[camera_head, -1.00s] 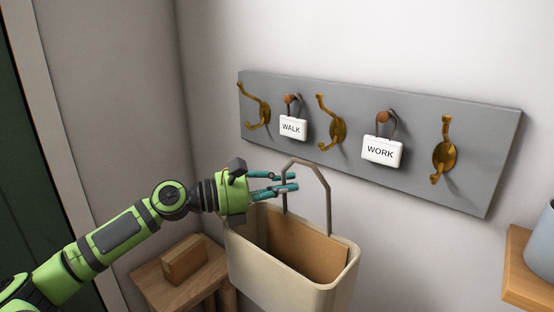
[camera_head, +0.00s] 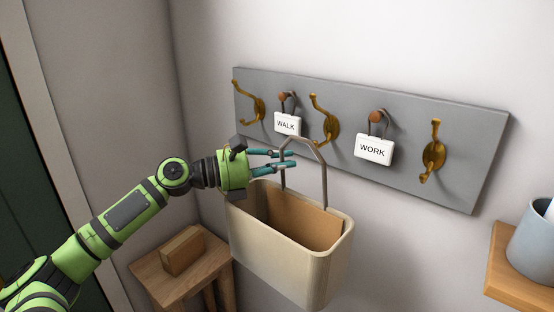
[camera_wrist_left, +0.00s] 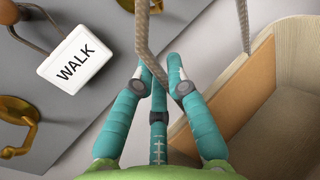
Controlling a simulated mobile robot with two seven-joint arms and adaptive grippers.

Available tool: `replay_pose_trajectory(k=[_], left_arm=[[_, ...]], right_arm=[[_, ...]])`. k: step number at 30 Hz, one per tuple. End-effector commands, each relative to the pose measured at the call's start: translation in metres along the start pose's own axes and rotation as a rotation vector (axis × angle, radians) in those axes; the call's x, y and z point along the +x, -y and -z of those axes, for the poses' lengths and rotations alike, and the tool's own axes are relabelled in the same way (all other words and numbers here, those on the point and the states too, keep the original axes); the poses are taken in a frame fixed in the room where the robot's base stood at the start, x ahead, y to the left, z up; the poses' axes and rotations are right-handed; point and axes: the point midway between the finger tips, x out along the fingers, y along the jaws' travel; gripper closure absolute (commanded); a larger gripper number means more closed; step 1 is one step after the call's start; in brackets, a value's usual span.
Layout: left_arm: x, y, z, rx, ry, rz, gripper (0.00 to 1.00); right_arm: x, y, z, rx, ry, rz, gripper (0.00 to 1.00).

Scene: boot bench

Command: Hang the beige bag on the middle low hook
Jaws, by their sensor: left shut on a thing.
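The beige bag (camera_head: 290,262) is an open-topped, box-like bag with a stiff grey-brown handle loop; it hangs upright in front of the wall. My left gripper (camera_head: 288,158) is shut on the left side of the handle. In the left wrist view the teal fingers (camera_wrist_left: 165,75) close around the handle strap (camera_wrist_left: 142,35), and part of the bag (camera_wrist_left: 295,75) shows at right. The middle brass hook (camera_head: 326,122) is on the grey board, just above and behind the handle top; its low prong is close to the handle, and I cannot tell if they touch. My right gripper is not in view.
The grey board (camera_head: 408,165) also carries a left brass hook (camera_head: 255,105), a right brass hook (camera_head: 433,152), and WALK (camera_head: 287,124) and WORK (camera_head: 373,149) tags on pegs. A wooden stool (camera_head: 205,272) with a block stands lower left; a shelf with a grey pot (camera_head: 533,248) is at right.

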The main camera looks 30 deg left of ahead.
Motion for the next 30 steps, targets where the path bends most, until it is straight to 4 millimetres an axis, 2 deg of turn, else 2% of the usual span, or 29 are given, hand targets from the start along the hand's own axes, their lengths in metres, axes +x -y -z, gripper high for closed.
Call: replay_pose_trajectory(k=[6, 30], left_arm=[[0.010, -0.005, -0.003, 0.000, 0.004, 0.002, 1.00], [0.043, -0.027, 0.004, -0.001, 0.005, 0.000, 1.00]], right_arm=[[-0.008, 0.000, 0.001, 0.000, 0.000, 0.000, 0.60], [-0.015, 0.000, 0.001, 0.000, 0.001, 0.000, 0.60]])
